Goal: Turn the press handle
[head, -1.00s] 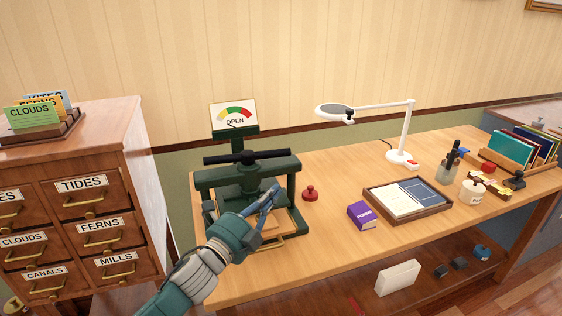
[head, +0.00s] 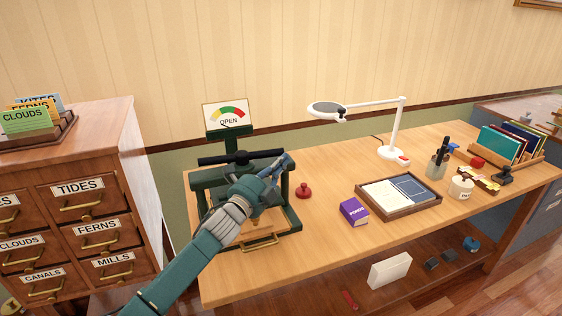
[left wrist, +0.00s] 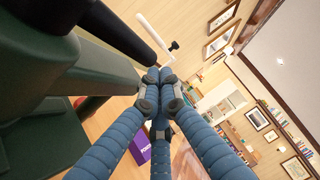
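The dark green press (head: 201,181) stands at the left end of the wooden desk. Its black handle (head: 217,160) is a horizontal bar across the top, and it shows in the left wrist view (left wrist: 121,32) at the upper left. My left gripper (head: 284,160) is at the right end of the handle, partly hiding the press. In the left wrist view its blue fingers (left wrist: 158,78) come together at the tips, with nothing visible between them, beside the handle bar. My right gripper is out of view.
A red knobbed stamp (head: 304,191), a purple box (head: 354,211) and a framed tray (head: 432,207) sit to the right of the press. A white lamp (head: 394,130) stands behind them. A labelled drawer cabinet (head: 118,140) is at the left.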

